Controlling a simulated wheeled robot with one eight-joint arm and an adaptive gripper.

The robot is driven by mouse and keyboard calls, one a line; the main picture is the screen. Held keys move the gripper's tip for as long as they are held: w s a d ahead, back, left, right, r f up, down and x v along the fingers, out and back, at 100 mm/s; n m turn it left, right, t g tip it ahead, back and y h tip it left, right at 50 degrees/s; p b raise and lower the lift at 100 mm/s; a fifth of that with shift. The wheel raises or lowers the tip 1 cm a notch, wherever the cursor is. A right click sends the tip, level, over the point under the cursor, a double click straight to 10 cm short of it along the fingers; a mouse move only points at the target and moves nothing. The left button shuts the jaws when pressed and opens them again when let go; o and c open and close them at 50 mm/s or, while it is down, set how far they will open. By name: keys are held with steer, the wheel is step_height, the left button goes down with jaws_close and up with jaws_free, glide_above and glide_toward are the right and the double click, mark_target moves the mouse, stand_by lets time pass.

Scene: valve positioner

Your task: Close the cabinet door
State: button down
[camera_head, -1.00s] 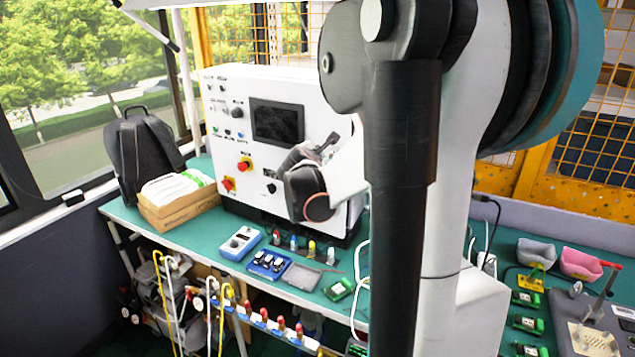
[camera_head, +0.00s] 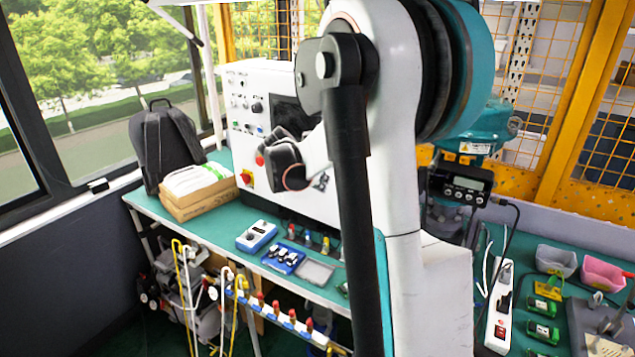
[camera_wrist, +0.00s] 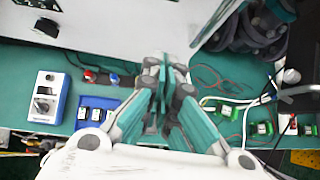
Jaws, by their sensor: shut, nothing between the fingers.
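The white cabinet (camera_head: 240,115) stands on the green bench, its front panel carrying a dark screen, buttons and red knobs. My arm covers its right part in the head view. In the wrist view its pale panel (camera_wrist: 110,30) crosses the top, and a pale slanted panel (camera_wrist: 218,18) stands to the right of it. I cannot tell which of these is the door or how far it stands open. My gripper (camera_wrist: 168,68) is shut and empty, in front of the cabinet's lower part; contact cannot be told. In the head view its fingers are mostly hidden by my wrist.
A blue-and-white meter (camera_head: 256,237), a blue tray (camera_head: 283,259) and a grey tray (camera_head: 314,272) lie before the cabinet. A backpack (camera_head: 168,145) and a cardboard box (camera_head: 200,197) stand left. A teal device (camera_head: 480,130) and a power strip (camera_head: 500,310) are right.

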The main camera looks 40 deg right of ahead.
mark_target(341, 175)
steer(key=shift+w+d+f+b, duration=0.25)
steer(key=shift+d+f, duration=0.25)
steer(key=shift+d, duration=0.65)
steer(key=shift+w+d+f+b, duration=0.25)
steer(key=shift+d+f, duration=0.2)
steer(key=shift+d, duration=0.65)
steer(key=shift+w+d+f+b, duration=0.25)
steer(key=shift+d+f, duration=0.25)
steer(key=shift+d, duration=0.65)
steer(key=d, duration=0.4)
steer(key=shift+w+d, duration=0.2)
steer(key=shift+w, duration=0.1)
steer(key=shift+w+d+r, duration=0.1)
steer(key=shift+d+r, duration=0.1)
steer(key=shift+d, duration=0.1)
